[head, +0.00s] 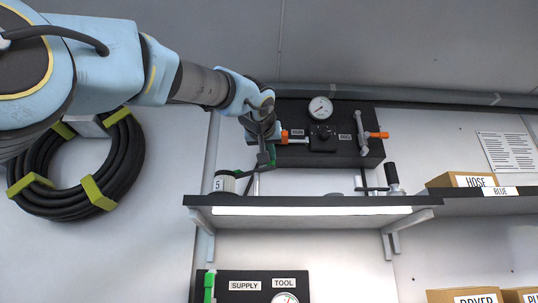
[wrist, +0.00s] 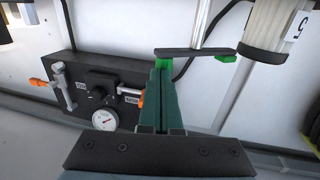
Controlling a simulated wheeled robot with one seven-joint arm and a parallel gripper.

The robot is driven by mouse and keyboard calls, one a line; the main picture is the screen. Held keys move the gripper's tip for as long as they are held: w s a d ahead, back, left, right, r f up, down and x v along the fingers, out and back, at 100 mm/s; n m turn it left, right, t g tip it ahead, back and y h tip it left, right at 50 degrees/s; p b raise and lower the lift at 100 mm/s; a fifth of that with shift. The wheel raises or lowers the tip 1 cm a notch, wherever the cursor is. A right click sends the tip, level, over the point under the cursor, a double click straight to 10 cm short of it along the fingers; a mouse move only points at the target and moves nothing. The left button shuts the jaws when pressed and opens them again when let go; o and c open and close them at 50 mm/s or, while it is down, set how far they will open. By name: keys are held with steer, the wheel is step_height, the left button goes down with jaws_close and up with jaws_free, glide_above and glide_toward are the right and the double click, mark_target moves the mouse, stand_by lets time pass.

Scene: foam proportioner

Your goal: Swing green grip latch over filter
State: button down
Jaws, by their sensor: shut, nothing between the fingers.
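The filter is a pale cylinder (head: 224,183) marked 5, standing on the shelf's left end; it also shows at the wrist view's upper right (wrist: 268,27). A dark latch bar (wrist: 195,52) runs beside it in the wrist view, with a green part (wrist: 227,58) at the filter end and another green patch at its other end, by my fingertips.
A black panel (head: 345,155) with gauge, knob and orange-handled valves is on the wall behind my gripper. The shelf (head: 310,200) runs below. A black-handled part (head: 392,180) stands at its right end. A coiled hose (head: 125,165) hangs at left. The middle shelf is fairly clear.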

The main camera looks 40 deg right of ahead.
steer(key=shift+s+d+n+t+y+b, duration=0.1)
steer(key=shift+d+n+t+y+b, duration=0.15)
steer(key=shift+n+t+y+b, duration=0.2)
steer(key=shift+w+d+n+t+y+p, duration=0.15)
steer(key=shift+d+n+t+y+p, duration=0.65)
steer(key=shift+d+n+t+y, duration=0.5)
steer(key=shift+w+d+n+t+y+p, duration=0.1)
steer(key=shift+d+n+t+y+p, duration=0.75)
steer(key=shift+y, duration=0.8)
steer(key=shift+a, duration=0.15)
